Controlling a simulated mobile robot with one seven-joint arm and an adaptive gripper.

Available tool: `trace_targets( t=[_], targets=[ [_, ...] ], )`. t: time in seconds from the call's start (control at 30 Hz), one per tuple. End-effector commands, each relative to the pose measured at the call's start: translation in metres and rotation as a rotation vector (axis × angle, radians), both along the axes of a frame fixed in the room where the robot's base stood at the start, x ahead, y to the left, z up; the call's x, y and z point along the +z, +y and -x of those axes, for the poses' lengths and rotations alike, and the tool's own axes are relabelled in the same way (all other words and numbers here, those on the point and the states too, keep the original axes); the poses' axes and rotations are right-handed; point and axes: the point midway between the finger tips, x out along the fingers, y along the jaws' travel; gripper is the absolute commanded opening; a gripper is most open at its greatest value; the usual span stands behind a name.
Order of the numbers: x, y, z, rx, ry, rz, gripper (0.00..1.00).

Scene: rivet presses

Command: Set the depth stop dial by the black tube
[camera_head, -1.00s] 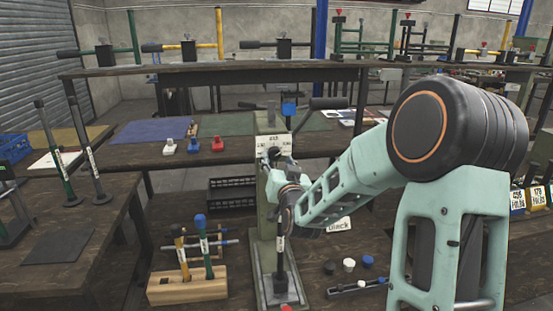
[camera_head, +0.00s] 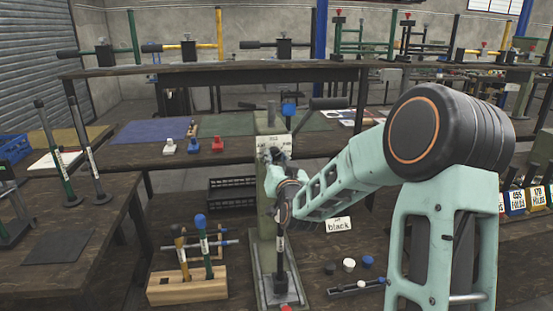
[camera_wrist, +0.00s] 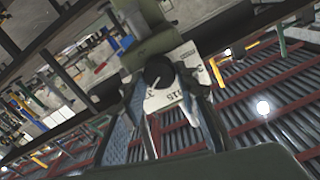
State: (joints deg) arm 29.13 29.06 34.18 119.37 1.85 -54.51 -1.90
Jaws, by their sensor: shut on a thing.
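The press (camera_head: 265,205) stands upright at the middle of the bench, with a white scale plate (camera_head: 272,142) near its top. My gripper (camera_head: 272,158) is at that plate and hides the dial there in the head view. In the wrist view, the black depth stop dial (camera_wrist: 158,71) with a white pointer mark sits on the white plate (camera_wrist: 180,85), between my fingers. My gripper (camera_wrist: 163,95) is shut on the dial. A dark tube with a white label (camera_head: 281,243) stands upright at the press base below. A card reading "black" (camera_head: 339,225) lies right of the press.
A wooden rack (camera_head: 188,290) with yellow and blue-topped tubes stands left of the press. Two labelled tubes (camera_head: 87,155) stand on the left table. Small black, white and blue caps (camera_head: 348,265) lie right of the base. A black crate (camera_head: 232,190) is behind.

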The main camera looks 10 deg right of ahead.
Motion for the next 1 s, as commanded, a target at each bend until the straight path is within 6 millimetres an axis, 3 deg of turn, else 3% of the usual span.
trace_targets(
  t=[0.37,1.0],
  targets=[
    [-0.0028,0.0011,0.0001,0.001,-0.002,0.091,0.04],
    [-0.0046,0.0026,0.0003,0.001,-0.004,0.649,0.04]
  ],
)
